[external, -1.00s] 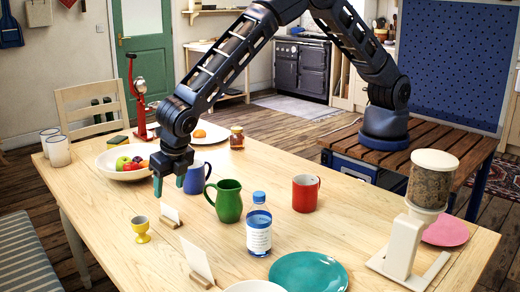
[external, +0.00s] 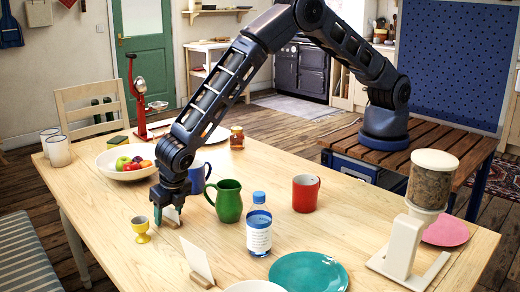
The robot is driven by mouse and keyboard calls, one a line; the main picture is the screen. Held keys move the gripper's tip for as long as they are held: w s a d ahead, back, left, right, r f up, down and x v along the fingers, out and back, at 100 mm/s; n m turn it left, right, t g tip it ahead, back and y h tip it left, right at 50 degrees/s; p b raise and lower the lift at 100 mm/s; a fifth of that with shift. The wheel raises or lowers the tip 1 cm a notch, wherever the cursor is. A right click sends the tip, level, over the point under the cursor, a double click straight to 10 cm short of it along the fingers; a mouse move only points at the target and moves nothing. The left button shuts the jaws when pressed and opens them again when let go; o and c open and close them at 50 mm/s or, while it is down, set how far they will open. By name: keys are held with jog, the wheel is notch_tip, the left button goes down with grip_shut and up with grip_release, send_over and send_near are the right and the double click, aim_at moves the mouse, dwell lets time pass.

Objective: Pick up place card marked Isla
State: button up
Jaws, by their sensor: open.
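Two white place cards in small wooden holders stand on the table. The farther card (external: 171,214) is just below my gripper (external: 168,216), near the yellow egg cup. The nearer card (external: 198,261) stands closer to the front edge. I cannot read a name on either card, so I cannot tell which is marked Isla. My gripper points down with its teal fingertips open, at the farther card's level. The fingers partly hide this card, and I cannot tell whether they touch it.
A yellow egg cup (external: 141,229) stands close left of my gripper. A blue mug (external: 197,177), a green jug (external: 228,201) and a bottle (external: 259,229) stand to the right. A fruit bowl (external: 112,168) lies behind. The table's front left is clear.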

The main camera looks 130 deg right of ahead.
jog(key=c, duration=1.1)
jog(key=shift+o, duration=0.2)
